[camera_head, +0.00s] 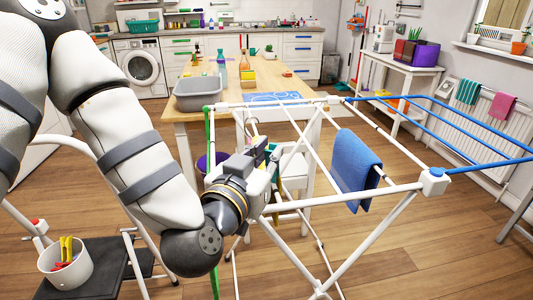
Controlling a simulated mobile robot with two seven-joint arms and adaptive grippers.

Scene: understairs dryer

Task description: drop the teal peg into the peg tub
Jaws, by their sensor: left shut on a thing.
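My left gripper (268,160) is at the near-left part of the drying rack, beside its white rail. It is shut on the teal peg (273,164), of which only a small piece shows; my wrist and gripper hide the rest. The peg tub (48,271) is a white round tub at the lower left, with yellow and red pegs in it. It stands on a black step, well to the left of my gripper. My right gripper is not in view.
The white and blue drying rack (400,189) fills the middle and right, with a blue cloth (353,168) over a rail. The black step (95,275) has a white tubular frame. A wooden table (275,79) with a grey basin (198,93) stands behind. Floor is clear at right.

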